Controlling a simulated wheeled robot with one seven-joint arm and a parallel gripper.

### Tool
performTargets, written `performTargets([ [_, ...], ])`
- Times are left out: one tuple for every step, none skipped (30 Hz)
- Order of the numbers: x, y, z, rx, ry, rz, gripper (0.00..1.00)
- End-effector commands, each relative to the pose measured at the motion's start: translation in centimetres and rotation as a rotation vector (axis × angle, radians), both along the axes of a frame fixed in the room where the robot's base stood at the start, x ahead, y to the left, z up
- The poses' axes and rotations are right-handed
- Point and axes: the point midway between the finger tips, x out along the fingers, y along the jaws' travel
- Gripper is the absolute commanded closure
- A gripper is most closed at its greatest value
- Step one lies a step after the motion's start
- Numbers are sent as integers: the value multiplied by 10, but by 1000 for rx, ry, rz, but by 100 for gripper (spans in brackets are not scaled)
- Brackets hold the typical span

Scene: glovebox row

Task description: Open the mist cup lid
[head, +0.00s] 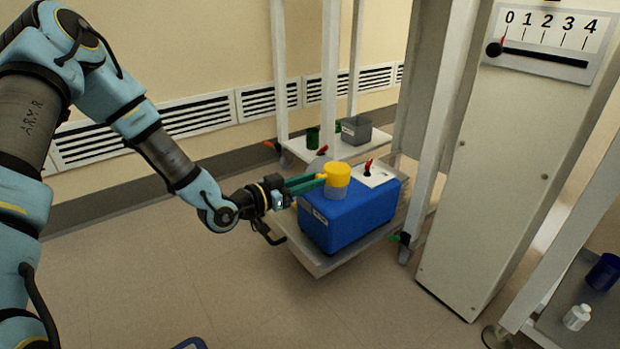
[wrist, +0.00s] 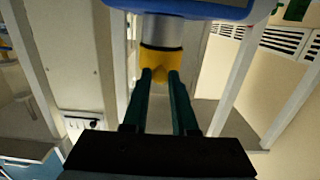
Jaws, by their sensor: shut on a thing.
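The mist cup (head: 336,193) is a grey cylinder on top of a blue box-shaped unit (head: 345,222). Its yellow lid (head: 338,173) sits on top and looks closed and level. A small yellow tab sticks out of the lid towards my arm. My gripper (head: 321,179) reaches in from the left, with its green fingers shut on that tab. In the wrist view the lid (wrist: 161,60) and its tab are between the fingertips (wrist: 160,75), with the grey cup (wrist: 163,33) behind. The cup's inside is hidden.
The blue unit stands on a low grey shelf (head: 318,262). A white panel with a red switch (head: 368,163) is beside the lid. Behind are a green cup (head: 313,138) and a grey bin (head: 355,131). White posts and a tall cabinet (head: 500,190) stand right.

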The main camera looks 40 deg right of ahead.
Motion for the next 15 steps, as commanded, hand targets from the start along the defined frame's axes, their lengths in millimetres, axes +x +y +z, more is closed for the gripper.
performTargets([
  [0, 0, 11, 25, -2, 0, 100],
  [-1, -1, 14, 41, -3, -2, 100],
  [-1, -2, 17, 63, -5, -1, 100],
  [-1, -3, 20, 82, -6, -1, 100],
  [-1, -4, 23, 101, -7, -1, 100],
  [-1, -5, 27, 130, -9, -2, 100],
  [-1, -6, 30, 151, -11, -2, 100],
  [-1, -7, 33, 173, -13, -2, 100],
  [-2, -9, 37, 204, -14, -2, 100],
  [-2, -10, 39, 226, -16, -3, 100],
  [-1, -12, 42, 249, -16, -1, 100],
  [-2, -14, 45, 280, -19, -2, 100],
  [-2, -15, 48, 304, -20, -2, 100],
  [-2, -17, 50, 329, -21, -2, 100],
  [-2, -19, 53, 361, -24, -3, 100],
])
